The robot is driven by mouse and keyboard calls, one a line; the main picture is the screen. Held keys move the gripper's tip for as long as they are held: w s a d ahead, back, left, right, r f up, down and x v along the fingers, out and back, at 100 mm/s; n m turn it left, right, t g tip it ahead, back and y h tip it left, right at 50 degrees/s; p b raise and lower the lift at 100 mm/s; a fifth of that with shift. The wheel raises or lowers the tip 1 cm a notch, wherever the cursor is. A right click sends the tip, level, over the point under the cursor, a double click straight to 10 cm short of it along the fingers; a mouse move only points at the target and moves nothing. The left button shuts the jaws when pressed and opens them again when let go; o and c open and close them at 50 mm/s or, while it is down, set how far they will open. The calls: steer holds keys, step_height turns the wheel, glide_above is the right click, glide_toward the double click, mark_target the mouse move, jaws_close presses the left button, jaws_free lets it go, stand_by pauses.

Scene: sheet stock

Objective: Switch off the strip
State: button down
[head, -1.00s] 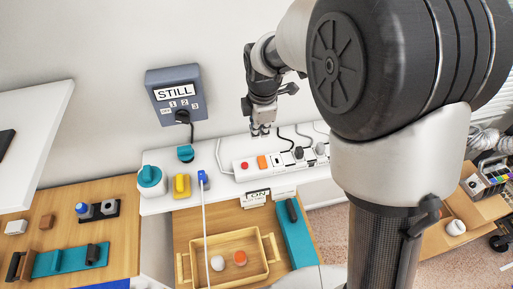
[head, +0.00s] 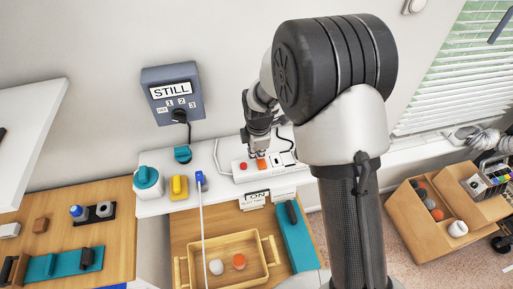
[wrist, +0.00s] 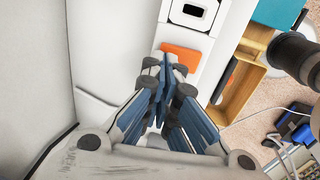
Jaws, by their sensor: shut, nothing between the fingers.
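The white power strip (head: 251,173) lies on the white ledge by the wall. It has a red round button (head: 243,166) at its left end, an orange rocker switch (head: 262,164) beside it, then sockets. The orange switch also shows in the wrist view (wrist: 181,59), just past the fingertips, partly covered by them. My gripper (head: 258,154) is shut and empty, pointing down over the strip close to the orange switch; I cannot tell whether it touches. In the wrist view its fingertips (wrist: 165,64) meet at the switch's left edge.
A grey box (head: 172,93) reading STILL hangs on the wall. A white sign (head: 254,200) reading ON stands in front of the strip. Teal, yellow and blue items stand to the left. A wooden tray (head: 195,265) with two balls sits below.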

steer(key=shift+f+p, duration=0.15)
steer(key=shift+p, duration=0.15)
steer(key=shift+w+f+g+p, duration=0.35)
steer(key=shift+g+p, duration=0.35)
steer(key=shift+p, duration=0.15)
steer(key=shift+f, duration=0.1)
steer(key=shift+s+d+r, duration=0.1)
steer(key=shift+s+r, duration=0.15)
steer(key=shift+s, duration=0.65)
steer(key=shift+w, duration=0.1)
steer(key=shift+r, duration=0.35)
step_height(320, 180, up, 13)
steer(key=w+p, duration=0.2)
steer(key=p, duration=0.1)
steer(key=shift+w+a, duration=0.15)
steer(key=shift+a, duration=0.15)
